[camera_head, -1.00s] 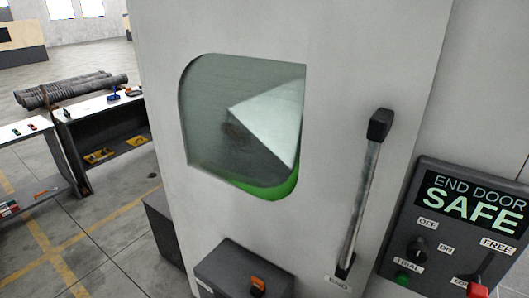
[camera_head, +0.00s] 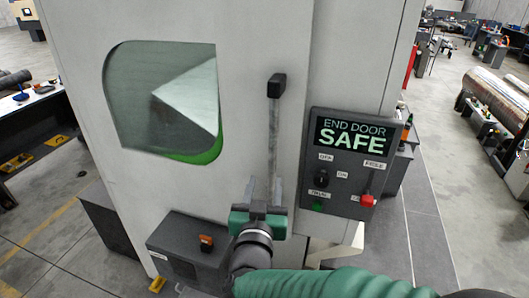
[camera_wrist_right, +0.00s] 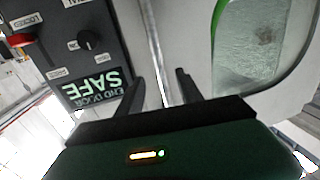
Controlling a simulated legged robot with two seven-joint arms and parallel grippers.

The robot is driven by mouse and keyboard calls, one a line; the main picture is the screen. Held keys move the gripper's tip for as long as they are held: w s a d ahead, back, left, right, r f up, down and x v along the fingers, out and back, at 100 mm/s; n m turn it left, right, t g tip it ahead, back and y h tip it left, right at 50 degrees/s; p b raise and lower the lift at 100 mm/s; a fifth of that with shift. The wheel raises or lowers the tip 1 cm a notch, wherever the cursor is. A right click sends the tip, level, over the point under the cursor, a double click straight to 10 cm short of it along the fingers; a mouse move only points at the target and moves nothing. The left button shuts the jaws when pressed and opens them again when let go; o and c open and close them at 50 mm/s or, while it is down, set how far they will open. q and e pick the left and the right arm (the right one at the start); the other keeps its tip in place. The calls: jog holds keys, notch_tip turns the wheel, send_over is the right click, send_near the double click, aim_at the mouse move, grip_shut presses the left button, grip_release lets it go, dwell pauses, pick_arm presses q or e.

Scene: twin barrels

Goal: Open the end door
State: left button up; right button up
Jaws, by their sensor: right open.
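The end door (camera_head: 150,190) is a light grey panel with a window (camera_head: 165,100), and it looks closed. Its handle (camera_head: 275,130) is an upright metal bar with a dark top end. The bar also shows in the right wrist view (camera_wrist_right: 154,45). My right gripper (camera_head: 264,190) is open at the lower part of the bar. In the right wrist view its two fingers (camera_wrist_right: 160,88) stand on either side of the bar; I cannot tell whether they touch it. The lower end of the handle is hidden behind the gripper. My left gripper is not in view.
Right of the handle, a dark control panel (camera_head: 350,165) reads "END DOOR SAFE", with a dark knob (camera_head: 322,177) and a red-ended lever (camera_head: 368,200). A dark box (camera_head: 185,245) with an orange switch sits below the window.

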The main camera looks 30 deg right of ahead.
send_near(272, 154)
jog(key=x, duration=0.3)
jog(key=w+d+p, duration=0.1)
jog(key=w+d, duration=0.1)
jog(key=d, duration=0.1)
jog(key=shift+r+p, duration=0.2)
jog(key=shift+p, duration=0.2)
jog(key=x, duration=0.3)
jog(key=a+p+x, duration=0.1)
jog(key=x, duration=0.1)
jog(key=shift+w+d+f, duration=0.1)
jog(key=shift+w, duration=0.35)
jog(key=shift+s+d, duration=0.25)
jog(key=shift+d, duration=0.05)
jog(key=c, duration=0.4)
jog(key=shift+w+a, duration=0.2)
jog(key=shift+a, duration=0.05)
jog(key=c, duration=0.5)
jog(key=shift+a, duration=0.2)
grip_shut()
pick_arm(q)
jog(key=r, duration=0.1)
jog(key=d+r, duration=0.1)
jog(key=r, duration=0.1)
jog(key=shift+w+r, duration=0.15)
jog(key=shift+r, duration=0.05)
